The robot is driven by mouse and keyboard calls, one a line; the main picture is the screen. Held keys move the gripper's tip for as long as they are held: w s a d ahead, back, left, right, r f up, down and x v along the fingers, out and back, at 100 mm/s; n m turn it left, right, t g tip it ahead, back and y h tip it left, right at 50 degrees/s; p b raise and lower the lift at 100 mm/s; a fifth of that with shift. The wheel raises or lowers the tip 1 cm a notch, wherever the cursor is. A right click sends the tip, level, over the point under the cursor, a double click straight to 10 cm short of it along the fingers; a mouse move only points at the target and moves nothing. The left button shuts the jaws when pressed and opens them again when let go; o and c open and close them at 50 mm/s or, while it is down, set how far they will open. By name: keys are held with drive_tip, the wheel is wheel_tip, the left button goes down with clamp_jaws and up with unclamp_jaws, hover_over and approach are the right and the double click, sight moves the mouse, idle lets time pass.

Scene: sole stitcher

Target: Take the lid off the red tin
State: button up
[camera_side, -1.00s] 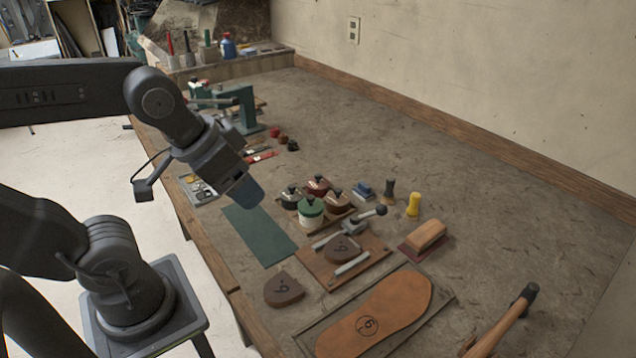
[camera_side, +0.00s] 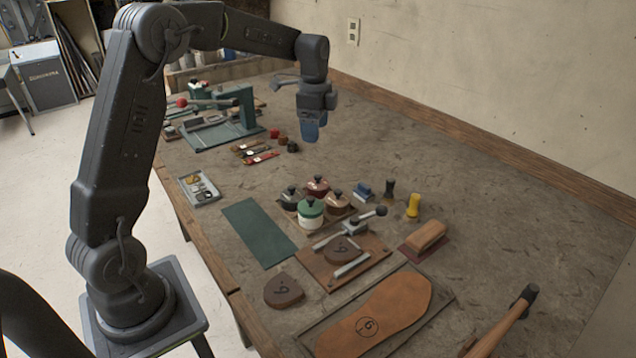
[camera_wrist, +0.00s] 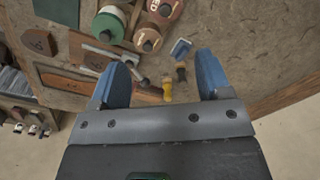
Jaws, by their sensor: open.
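The red tin (camera_side: 318,188) stands at the back of a tight cluster of lidded tins on the bench, with its dark-knobbed lid on. Its lower part is hidden by the tins in front. In the wrist view the red tin (camera_wrist: 167,9) is partly cut off at the top edge. My gripper (camera_side: 310,132) is high above the bench, behind the tins, pointing down. In the wrist view its blue fingers (camera_wrist: 163,70) are apart with nothing held between them.
A green tin (camera_side: 310,212), a brown tin (camera_side: 337,203) and a dark tin (camera_side: 290,198) crowd the red one. A blue block (camera_side: 363,190), a black-handled tool (camera_side: 389,188) and a yellow-handled tool (camera_side: 413,205) stand to the right.

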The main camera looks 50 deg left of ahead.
sight(316, 175)
drive_tip(key=f, duration=1)
drive_tip(key=w+f, duration=0.1)
drive_tip(key=f, duration=0.4)
drive_tip(key=shift+a, duration=0.4)
drive_tip(key=c, duration=0.6)
